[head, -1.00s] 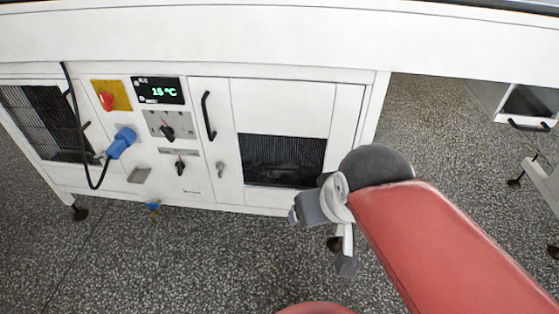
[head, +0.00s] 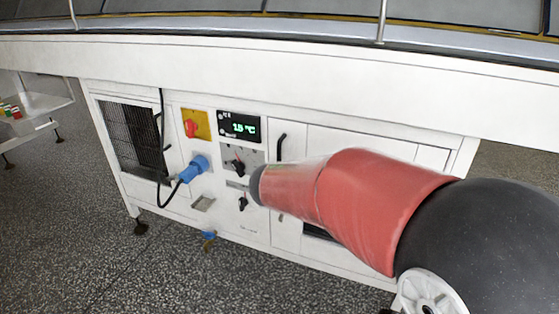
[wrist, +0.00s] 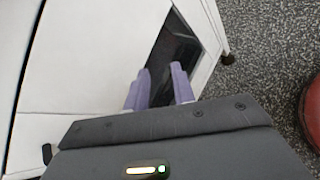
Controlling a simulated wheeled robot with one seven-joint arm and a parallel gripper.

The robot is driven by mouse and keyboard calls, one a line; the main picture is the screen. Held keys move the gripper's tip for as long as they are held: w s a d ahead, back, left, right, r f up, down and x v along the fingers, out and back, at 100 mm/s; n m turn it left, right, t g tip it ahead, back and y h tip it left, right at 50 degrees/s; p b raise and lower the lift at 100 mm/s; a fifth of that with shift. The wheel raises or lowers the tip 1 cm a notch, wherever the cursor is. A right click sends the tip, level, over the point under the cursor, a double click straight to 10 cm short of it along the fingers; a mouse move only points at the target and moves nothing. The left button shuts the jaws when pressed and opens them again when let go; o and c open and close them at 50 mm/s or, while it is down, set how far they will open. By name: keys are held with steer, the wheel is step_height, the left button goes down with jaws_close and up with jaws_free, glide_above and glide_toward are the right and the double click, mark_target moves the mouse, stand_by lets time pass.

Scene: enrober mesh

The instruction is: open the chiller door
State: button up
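The white chiller door (head: 330,139) is the front panel right of the 15 °C display and looks shut. Its black upright handle (head: 280,147) is at its left side; my red arm crosses the lower part of the door and hides much of it. In the wrist view my gripper (wrist: 160,88) has two purple fingers apart with nothing between them. They point at the white cabinet front (wrist: 75,65) and its dark window (wrist: 168,50). My gripper does not show in the head view.
Left of the door are the display (head: 239,127), a red and yellow switch (head: 194,125), and a blue plug (head: 195,167) with a black cable. A long white ledge (head: 250,75) overhangs the cabinet. Speckled floor (head: 60,200) is open in front.

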mark_target(278, 157)
steer(key=w+a+r+n+t, duration=0.1)
steer(key=w+a+n+t, duration=0.3)
steer(key=a, duration=0.5)
steer(key=w+a+r+n+t, duration=0.1)
steer(key=w+a+n+t, duration=0.25)
steer(key=a+n, duration=0.35)
steer(key=shift+m+t, duration=0.35)
steer(key=shift+m, duration=0.05)
steer(key=x, duration=0.3)
steer(key=b+x, duration=0.1)
steer(key=x, duration=0.2)
steer(key=shift+w+a+f, duration=0.1)
steer(key=shift+a+f, duration=0.1)
steer(key=shift+a, duration=0.05)
jaws_close()
